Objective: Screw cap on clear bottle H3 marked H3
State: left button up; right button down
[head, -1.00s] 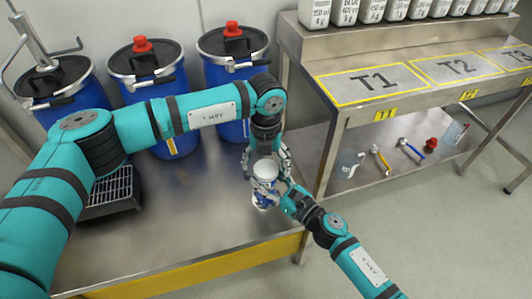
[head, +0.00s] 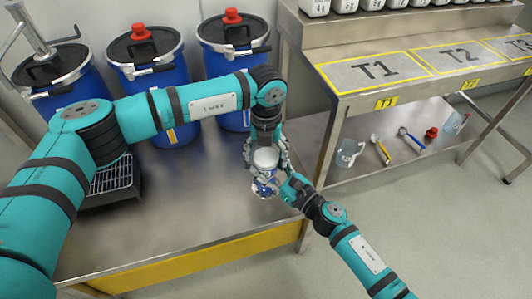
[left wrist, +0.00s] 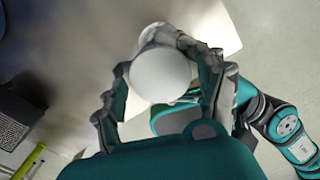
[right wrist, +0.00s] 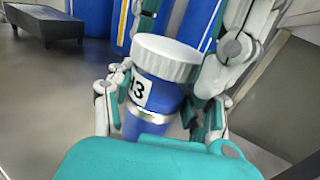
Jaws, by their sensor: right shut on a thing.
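My right gripper (right wrist: 156,98) is shut on the bottle body below the cap. The white ribbed cap (right wrist: 166,56) sits on the bottle's top; whether it is tight cannot be told. The cap also shows from above in the left wrist view (left wrist: 161,76). My left gripper (left wrist: 165,80) points down from above, its fingers spread around the cap and apparently open.
Several blue drums (head: 150,70) with black lids stand behind my left arm. A dark grated tray (head: 112,185) is on the steel bench at left. A bench with marked T1 (head: 375,70) and T2 areas stands right, with a mug (head: 348,152) and tools on its lower shelf.

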pick_arm(q)
jog(key=shift+o, duration=0.5)
jog(key=shift+r, duration=2.25)
notch_tip(320, 180, up, 4)
jog(key=shift+f, duration=0.2)
jog(key=shift+f, duration=0.1)
jog(key=shift+f, duration=4)
